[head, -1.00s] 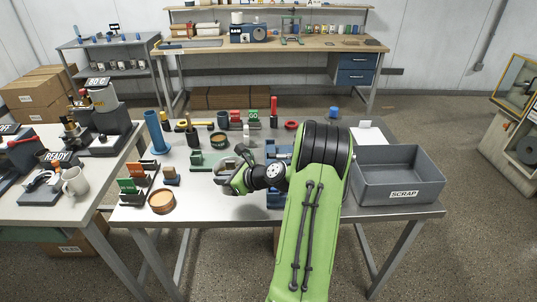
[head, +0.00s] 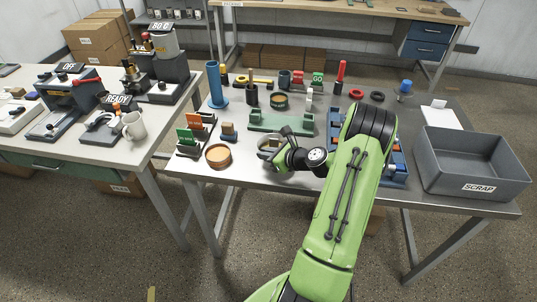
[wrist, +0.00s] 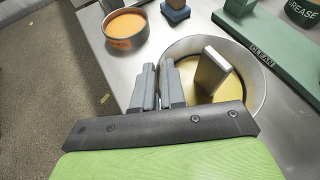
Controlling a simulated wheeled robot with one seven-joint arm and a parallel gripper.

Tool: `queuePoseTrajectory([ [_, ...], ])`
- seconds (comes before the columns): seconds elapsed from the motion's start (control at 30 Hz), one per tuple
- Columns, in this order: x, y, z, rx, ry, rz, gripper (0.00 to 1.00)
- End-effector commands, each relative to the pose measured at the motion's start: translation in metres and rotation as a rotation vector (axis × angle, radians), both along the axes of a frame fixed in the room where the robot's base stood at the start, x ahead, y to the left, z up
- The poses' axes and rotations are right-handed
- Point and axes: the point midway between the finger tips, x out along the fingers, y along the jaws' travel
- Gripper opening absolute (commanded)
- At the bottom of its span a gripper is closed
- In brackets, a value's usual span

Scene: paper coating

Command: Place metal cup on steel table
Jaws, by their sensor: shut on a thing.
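The metal cup (head: 264,155) is a wide, shallow round vessel at the front of the steel table (head: 245,172), right of the orange dish. In the wrist view the cup (wrist: 262,100) has a grey rim and a yellowish inside. A flat pale piece (wrist: 212,68) stands up inside it; I cannot tell what it is. My gripper (head: 275,147) is at the cup, and its fingers (wrist: 159,82) are shut at the cup's near-left wall. The fingers hide part of the rim. The cup is at or close to the tabletop; I cannot tell whether it touches.
The orange dish (head: 218,155) and a small block (head: 229,133) are to the left. A green fixture (head: 280,121) lies just behind. A blue rack (head: 396,160) and the grey scrap bin (head: 470,165) are to the right. Bare tabletop shows along the front edge.

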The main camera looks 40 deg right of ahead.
Motion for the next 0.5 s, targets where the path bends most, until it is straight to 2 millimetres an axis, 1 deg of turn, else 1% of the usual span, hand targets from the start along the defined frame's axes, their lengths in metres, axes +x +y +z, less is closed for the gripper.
queuePoseTrajectory([
  [0.13, 0.0003, -0.0005, 0.0005, -0.004, -0.001, 0.000, 0.00],
  [0.17, -0.0002, -0.0005, -0.0003, -0.002, 0.003, -0.001, 0.13],
  [0.3, -0.0001, -0.0004, 0.0000, -0.002, 0.002, -0.001, 0.35],
  [0.33, -0.0002, -0.0003, 0.0000, -0.002, 0.002, -0.001, 0.37],
  [0.5, 0.0000, -0.0003, 0.0003, -0.002, 0.002, -0.001, 0.37],
])
